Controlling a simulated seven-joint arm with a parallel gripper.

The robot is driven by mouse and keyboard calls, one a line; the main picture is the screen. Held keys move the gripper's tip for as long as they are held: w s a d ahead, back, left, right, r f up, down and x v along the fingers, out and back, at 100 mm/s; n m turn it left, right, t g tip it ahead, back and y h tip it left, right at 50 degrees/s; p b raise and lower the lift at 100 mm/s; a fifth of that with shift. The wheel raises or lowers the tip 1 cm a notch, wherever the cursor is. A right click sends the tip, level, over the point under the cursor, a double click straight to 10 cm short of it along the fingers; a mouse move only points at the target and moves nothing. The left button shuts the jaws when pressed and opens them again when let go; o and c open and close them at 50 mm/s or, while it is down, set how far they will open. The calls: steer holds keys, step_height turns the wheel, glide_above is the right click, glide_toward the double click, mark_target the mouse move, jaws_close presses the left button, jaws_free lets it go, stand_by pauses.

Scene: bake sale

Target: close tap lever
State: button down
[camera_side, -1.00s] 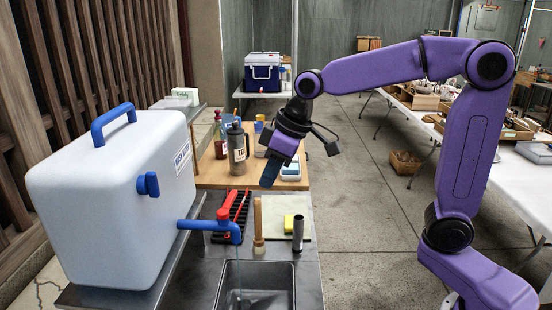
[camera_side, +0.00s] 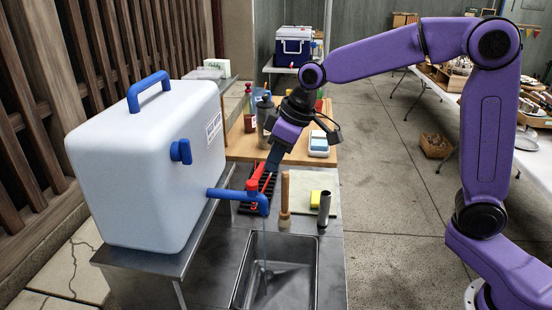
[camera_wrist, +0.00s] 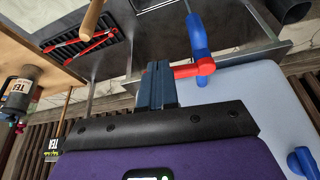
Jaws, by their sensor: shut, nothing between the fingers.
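The white water tank (camera_side: 140,165) has a blue tap (camera_side: 240,195) with a red lever (camera_side: 254,185) on top. A thin stream seems to fall from the spout. My gripper (camera_side: 270,170) points down just behind the lever, its dark blue fingers together and empty. In the wrist view the fingers (camera_wrist: 157,86) lie beside the red lever (camera_wrist: 194,70), very close to it or touching; contact is not certain. The blue tap (camera_wrist: 198,45) also shows there. In the side view the fingertips partly overlap the dark rack and red tongs.
A steel sink (camera_side: 278,275) lies below the spout. A wooden-handled tool (camera_side: 285,198) and a dark cylinder (camera_side: 324,208) stand right of the tap.

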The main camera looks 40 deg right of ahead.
steer(key=shift+w+a, duration=0.4)
steer(key=shift+w, duration=0.4)
steer(key=shift+s, duration=0.1)
steer(key=s+d+r, duration=0.6)
steer(key=s+r, duration=0.1)
steer(key=r, duration=0.2)
steer(key=s+d+f+n+g, duration=0.1)
steer(key=s+d+f, duration=0.1)
steer(key=s+f, duration=0.3)
steer(key=s+d+f+n+g+h, duration=0.1)
steer(key=s+f, duration=0.4)
steer(key=s, duration=0.7)
steer(key=s+d+f+n+g+h, duration=0.1)
steer(key=s+d+f+n, duration=0.2)
steer(key=s+f, duration=0.2)
steer(key=s, duration=0.3)
steer(key=shift+s+f, duration=0.3)
steer(key=shift+s, duration=0.1)
